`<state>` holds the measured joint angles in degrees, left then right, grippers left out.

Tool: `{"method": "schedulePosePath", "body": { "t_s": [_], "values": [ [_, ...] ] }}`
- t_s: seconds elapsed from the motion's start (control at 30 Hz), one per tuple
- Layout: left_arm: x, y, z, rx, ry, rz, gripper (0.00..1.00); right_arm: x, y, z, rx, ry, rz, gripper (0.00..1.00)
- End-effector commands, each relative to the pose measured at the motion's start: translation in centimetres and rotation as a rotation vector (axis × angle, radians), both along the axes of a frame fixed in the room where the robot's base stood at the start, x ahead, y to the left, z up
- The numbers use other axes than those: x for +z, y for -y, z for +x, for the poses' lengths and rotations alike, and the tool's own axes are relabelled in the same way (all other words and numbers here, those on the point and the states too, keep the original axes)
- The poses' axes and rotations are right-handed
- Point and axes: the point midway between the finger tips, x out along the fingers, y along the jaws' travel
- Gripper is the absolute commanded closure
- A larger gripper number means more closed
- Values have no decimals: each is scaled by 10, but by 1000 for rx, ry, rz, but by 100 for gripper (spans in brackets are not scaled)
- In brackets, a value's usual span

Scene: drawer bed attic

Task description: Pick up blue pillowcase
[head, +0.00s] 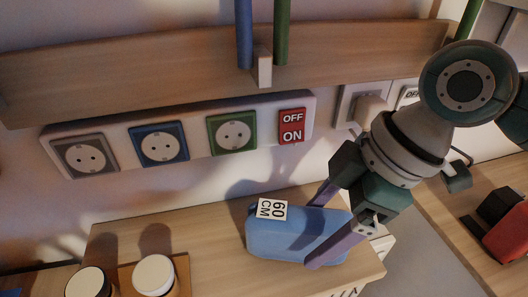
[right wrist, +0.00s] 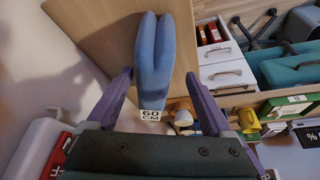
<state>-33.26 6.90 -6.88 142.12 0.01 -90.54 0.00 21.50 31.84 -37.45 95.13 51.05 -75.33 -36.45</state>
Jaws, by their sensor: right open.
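The blue pillowcase (head: 275,238) is a folded, rounded bundle with a white "60 CM" tag, lying on a wooden surface in the head view. In the right wrist view the pillowcase (right wrist: 153,55) shows between and beyond the fingertips, with its tag at the near end. My right gripper (head: 311,235) is open, its purple fingers on either side of the pillowcase; one finger covers part of it in the head view. In the right wrist view the right gripper (right wrist: 159,76) shows a gap on each side of the pillowcase. My left gripper is not in view.
A socket strip (head: 200,140) with a red OFF/ON switch (head: 291,126) runs along the wall behind. A wooden rail (head: 150,67) is above it. Two round-lidded jars (head: 154,275) stand at the front left. A red object (head: 508,234) lies on the right-hand surface.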

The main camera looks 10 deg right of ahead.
Motion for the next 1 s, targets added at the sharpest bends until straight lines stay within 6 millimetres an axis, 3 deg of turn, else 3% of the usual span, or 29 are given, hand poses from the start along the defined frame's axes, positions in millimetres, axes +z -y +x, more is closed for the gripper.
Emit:
{"method": "schedulePosePath", "body": {
  "t_s": [0.3, 0.63, 1.0],
  "values": [
    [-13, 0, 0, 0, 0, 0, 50, -39, -18, 14, -1, 0, 0, 15],
    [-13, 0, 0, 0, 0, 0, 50, -45, -21, 16, 0, 2, -1, 15],
    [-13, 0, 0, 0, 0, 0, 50, -45, -20, 15, 0, 1, 0, 57]
  ]
}}
